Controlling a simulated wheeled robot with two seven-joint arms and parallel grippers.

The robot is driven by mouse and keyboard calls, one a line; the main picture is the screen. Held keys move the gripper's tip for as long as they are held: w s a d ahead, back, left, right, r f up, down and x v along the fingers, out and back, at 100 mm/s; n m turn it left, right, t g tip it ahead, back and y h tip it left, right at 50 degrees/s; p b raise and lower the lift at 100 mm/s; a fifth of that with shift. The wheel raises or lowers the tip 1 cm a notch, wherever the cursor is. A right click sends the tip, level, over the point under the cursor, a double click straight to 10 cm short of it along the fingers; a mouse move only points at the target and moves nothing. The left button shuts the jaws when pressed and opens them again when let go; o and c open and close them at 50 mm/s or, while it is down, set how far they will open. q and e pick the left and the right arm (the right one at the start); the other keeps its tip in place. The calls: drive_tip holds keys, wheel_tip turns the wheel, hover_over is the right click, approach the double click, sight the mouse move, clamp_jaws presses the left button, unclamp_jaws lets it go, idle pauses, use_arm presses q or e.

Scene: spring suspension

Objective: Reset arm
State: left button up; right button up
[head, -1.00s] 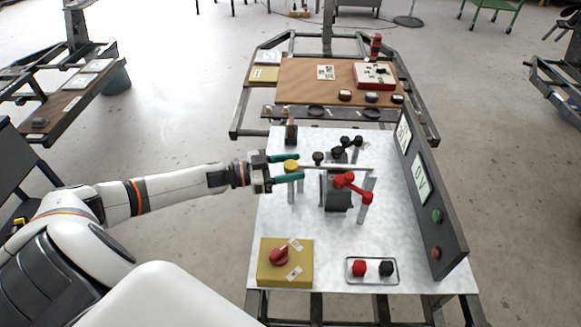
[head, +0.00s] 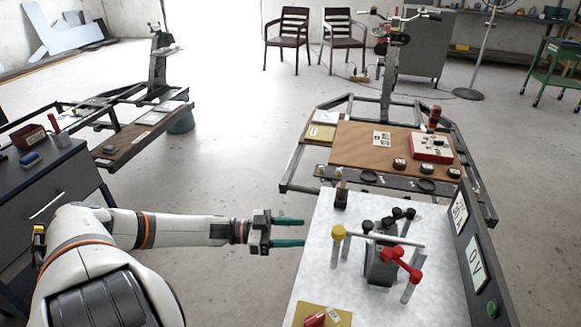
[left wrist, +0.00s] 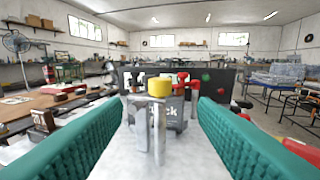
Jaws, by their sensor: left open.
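My left gripper (head: 289,232) is open and empty, with green fingers. It is left of the white table (head: 320,262), apart from everything on it. The fixture (head: 381,262) stands on the table with a light horizontal bar, a yellow knob (head: 338,232) at its left end, a red lever (head: 402,262) and black knobs (head: 402,214). In the left wrist view the yellow knob (left wrist: 160,88) is ahead, between the two fingers and out of their reach. My right gripper is not in view.
A dark upright panel (head: 470,240) with 0V display lines the table's right side. A yellow box with a red knob (head: 316,319) is at the front, partly cut off. A brown workbench (head: 355,150) stands behind. A grey cabinet (head: 40,190) is at left. Floor between is clear.

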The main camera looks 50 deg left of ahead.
use_arm(q)
drive_tip(key=shift+s+a, duration=0.2)
idle(0.5)
drive_tip(key=s+a+f+n+t+y+p, duration=0.1)
drive_tip(key=a+f+n+y, duration=0.1)
drive_tip(key=f+y, duration=0.35)
drive_tip(key=a+f+n+y+p, duration=0.1)
drive_tip(key=a+f+n+y, duration=0.1)
drive_tip(key=f, duration=0.7)
drive_tip(key=s+d+f+n+g+y+p, duration=0.1)
drive_tip(key=s+f+g+y, duration=0.1)
drive_tip(key=s+f, duration=0.45)
drive_tip(key=s+d+f+n+g+y+p, duration=0.1)
drive_tip(key=s+d+f+g+y, duration=0.2)
drive_tip(key=f, duration=0.7)
drive_tip(key=s+d+f+g, duration=0.2)
drive_tip(key=s+d+f, duration=0.2)
drive_tip(key=s, duration=0.4)
drive_tip(key=s+d+f+g+p, duration=0.1)
drive_tip(key=s+d+f+g, duration=0.2)
drive_tip(key=s+d, duration=0.4)
drive_tip(key=s+d+f+g, duration=0.3)
drive_tip(key=s+d+f, duration=0.2)
drive_tip(key=s, duration=0.5)
drive_tip(key=shift+d+f+p, duration=0.25)
drive_tip(key=shift+d+p, duration=0.1)
drive_tip(key=shift+d, duration=0.4)
